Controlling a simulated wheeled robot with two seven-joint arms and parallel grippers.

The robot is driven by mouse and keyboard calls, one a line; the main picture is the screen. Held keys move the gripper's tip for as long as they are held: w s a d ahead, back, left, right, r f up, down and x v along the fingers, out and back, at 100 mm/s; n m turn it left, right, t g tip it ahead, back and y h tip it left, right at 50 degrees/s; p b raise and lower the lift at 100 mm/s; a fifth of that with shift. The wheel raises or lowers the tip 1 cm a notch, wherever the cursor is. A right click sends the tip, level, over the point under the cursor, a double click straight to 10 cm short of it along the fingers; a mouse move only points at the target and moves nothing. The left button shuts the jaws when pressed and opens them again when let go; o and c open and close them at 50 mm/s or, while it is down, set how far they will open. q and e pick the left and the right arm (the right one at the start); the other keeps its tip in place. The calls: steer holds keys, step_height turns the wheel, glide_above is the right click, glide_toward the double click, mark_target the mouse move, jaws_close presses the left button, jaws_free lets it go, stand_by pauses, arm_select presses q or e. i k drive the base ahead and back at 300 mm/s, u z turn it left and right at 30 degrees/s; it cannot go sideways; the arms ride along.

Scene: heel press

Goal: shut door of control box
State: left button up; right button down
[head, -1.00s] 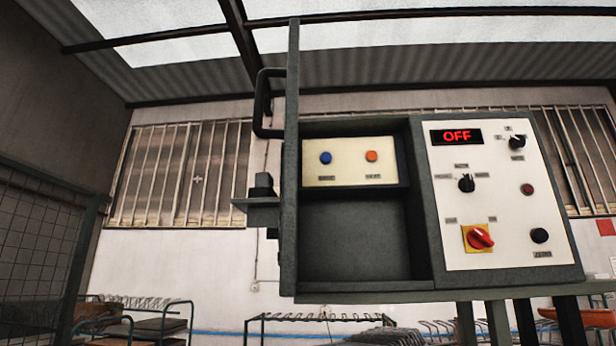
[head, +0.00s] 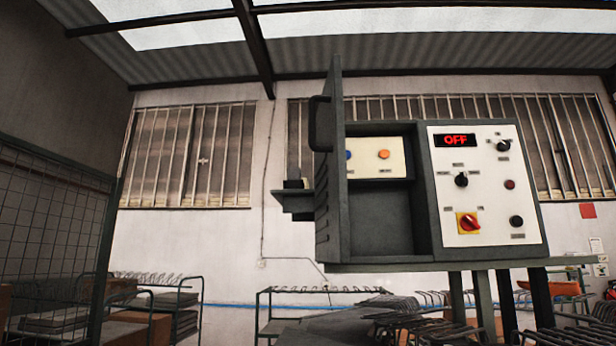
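The control box (head: 383,263) stands right of the middle, its left compartment showing a cream panel with a blue and an orange button. Its door (head: 332,190) is open, swung out at the left side of the compartment and seen nearly edge-on. A dark door handle (head: 318,124) sticks out from the door's left face. The right half of the box has a white control panel (head: 511,207) with a lit red OFF display, several knobs and a red switch on a yellow plate. Neither of my grippers is in view.
A dark bracket (head: 296,199) juts out left of the door. Green-framed racks (head: 265,303) stand low in the background. A wire mesh fence (head: 55,225) is at the far left.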

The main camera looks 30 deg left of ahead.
mark_target(326, 128)
steer(key=u, duration=0.75)
steer(key=i, duration=0.15)
steer(key=z, duration=0.05)
